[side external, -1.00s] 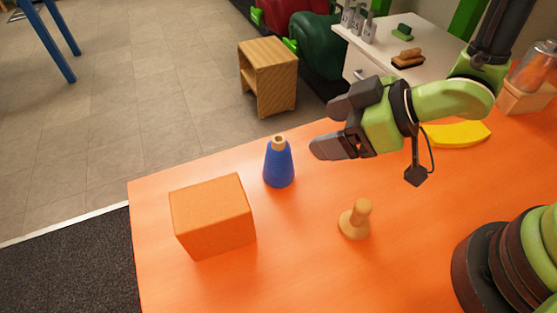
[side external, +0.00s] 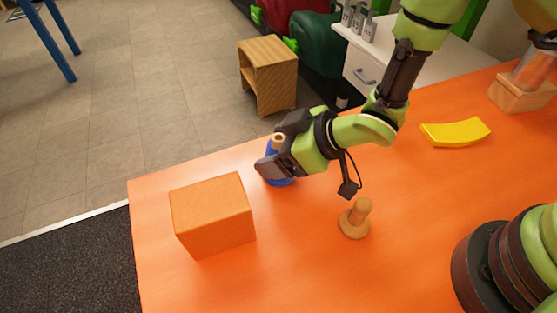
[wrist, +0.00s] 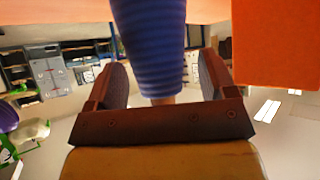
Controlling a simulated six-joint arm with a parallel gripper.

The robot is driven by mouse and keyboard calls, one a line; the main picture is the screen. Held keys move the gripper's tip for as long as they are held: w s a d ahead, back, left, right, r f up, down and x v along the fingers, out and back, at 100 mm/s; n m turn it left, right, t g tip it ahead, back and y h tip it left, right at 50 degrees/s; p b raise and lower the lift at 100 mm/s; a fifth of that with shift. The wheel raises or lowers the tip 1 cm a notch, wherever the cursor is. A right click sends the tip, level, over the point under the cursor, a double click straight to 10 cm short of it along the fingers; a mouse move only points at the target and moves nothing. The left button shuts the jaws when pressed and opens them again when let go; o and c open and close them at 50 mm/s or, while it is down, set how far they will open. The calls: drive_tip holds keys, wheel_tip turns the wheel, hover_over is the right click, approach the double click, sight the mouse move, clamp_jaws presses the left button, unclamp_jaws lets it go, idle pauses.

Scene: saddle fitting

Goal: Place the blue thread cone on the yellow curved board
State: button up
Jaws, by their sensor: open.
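The blue thread cone (side external: 275,174) stands upright on the orange table, with its tan tip showing above my gripper. My gripper (side external: 272,168) is at the cone in the side view and hides part of it. In the wrist view the cone (wrist: 152,45) lies between the two open fingers of my gripper (wrist: 157,80), with gaps on both sides. The yellow curved board (side external: 455,132) lies on the table at the right, apart from my gripper, with nothing on it.
An orange block (side external: 212,215) stands left of the cone; it also shows at the upper right in the wrist view (wrist: 275,45). A wooden peg on a round base (side external: 355,220) stands in front of my gripper. A wooden holder (side external: 520,95) is at the far right.

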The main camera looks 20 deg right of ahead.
drive_tip(key=shift+c, duration=0.3)
drive_tip(key=c, duration=1.1)
drive_tip(key=shift+o, duration=0.2)
drive_tip(key=shift+r, duration=0.1)
